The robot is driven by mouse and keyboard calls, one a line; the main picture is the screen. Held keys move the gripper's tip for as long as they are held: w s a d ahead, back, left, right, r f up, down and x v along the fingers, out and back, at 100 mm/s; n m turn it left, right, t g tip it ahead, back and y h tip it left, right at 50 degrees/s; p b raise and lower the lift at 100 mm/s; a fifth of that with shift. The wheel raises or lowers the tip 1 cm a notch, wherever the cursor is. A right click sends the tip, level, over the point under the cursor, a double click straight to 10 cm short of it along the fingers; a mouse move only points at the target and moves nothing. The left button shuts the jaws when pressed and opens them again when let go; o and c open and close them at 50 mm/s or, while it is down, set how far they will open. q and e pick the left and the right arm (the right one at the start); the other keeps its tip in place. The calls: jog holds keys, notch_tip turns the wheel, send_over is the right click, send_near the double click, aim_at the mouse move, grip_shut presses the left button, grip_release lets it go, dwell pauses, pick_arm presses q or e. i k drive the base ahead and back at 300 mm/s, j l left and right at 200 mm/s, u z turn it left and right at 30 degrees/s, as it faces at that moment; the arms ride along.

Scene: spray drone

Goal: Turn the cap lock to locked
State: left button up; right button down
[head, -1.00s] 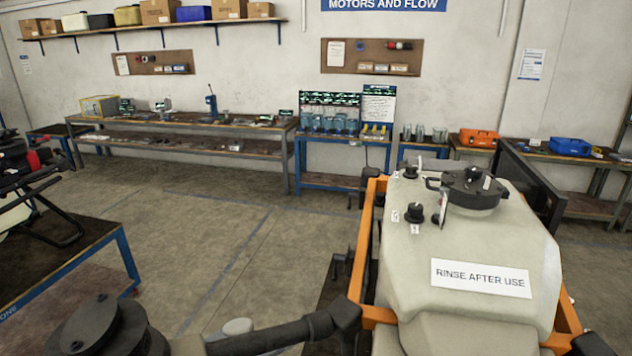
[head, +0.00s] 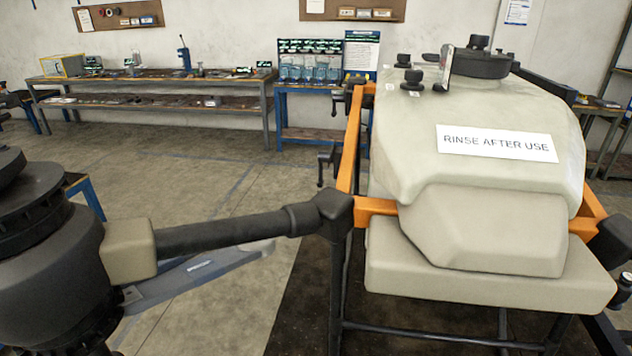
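The pale spray tank (head: 490,190) of the drone stands on the right, in an orange frame, with a "RINSE AFTER USE" label on its front slope. A round black cap (head: 472,63) sits on top of the tank, seen almost edge-on, with a small black knob (head: 478,42) standing up from it. An upright thin plate (head: 446,68) covers part of the cap's left side. I cannot tell the lock's position from this low angle. Neither of my grippers is in view.
Small black knobs (head: 412,80) stand on the tank left of the cap. The orange frame (head: 352,140) borders the tank. A dark drone boom (head: 225,236) runs left to a large black motor (head: 45,250). Open floor (head: 200,175) lies between these and the back benches (head: 150,90).

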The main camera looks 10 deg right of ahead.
aim_at(477, 41)
jog(key=z, duration=0.85)
